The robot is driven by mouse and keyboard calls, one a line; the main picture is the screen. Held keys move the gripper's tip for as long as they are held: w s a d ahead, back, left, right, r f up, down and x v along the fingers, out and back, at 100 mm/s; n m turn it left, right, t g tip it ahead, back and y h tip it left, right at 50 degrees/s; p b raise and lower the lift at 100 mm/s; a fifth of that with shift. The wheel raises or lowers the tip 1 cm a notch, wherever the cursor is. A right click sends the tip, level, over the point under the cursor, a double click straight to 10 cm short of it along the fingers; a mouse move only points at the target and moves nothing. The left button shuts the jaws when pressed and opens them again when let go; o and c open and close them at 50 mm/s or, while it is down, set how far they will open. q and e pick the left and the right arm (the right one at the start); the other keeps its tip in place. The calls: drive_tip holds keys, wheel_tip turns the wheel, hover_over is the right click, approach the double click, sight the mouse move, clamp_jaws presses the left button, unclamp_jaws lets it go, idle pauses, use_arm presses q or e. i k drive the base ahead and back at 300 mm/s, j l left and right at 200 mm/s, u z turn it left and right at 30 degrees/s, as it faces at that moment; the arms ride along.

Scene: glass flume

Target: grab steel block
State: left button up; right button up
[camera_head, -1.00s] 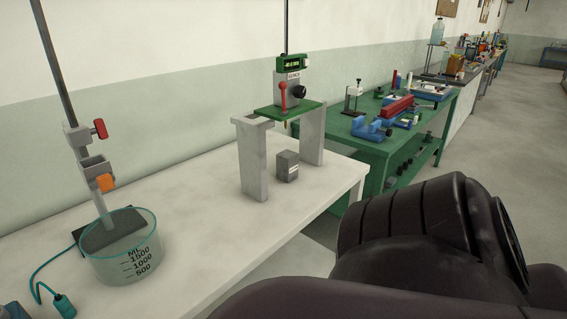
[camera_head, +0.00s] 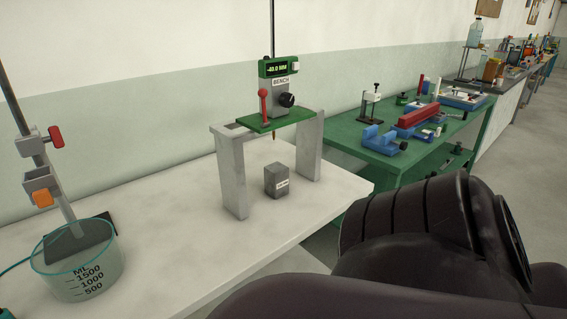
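The stand carries a green plate and a gauge (camera_head: 279,78) with a green display, a red lever and a black knob. A thin pointed tip hangs below the plate above the block, apart from it. A dark link of my arm fills the lower right. Neither of my grippers shows in the head view.
A glass beaker (camera_head: 78,264) marked in ML stands at the left, by a clamp stand (camera_head: 42,185). The white table (camera_head: 190,268) is clear in front of the block. A green bench (camera_head: 366,149) with blue and red tools stands at the right.

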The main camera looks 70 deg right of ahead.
sight(275, 175)
drive_tip(key=k+l, duration=0.2)
drive_tip(key=l, duration=0.2)
drive_tip(key=k+l, duration=0.2)
drive_tip(key=l, duration=0.2)
drive_tip(key=k+l, duration=0.15)
drive_tip(key=l, duration=0.25)
drive_tip(key=k+l, duration=0.2)
drive_tip(key=l, duration=0.2)
drive_tip(key=u, duration=0.05)
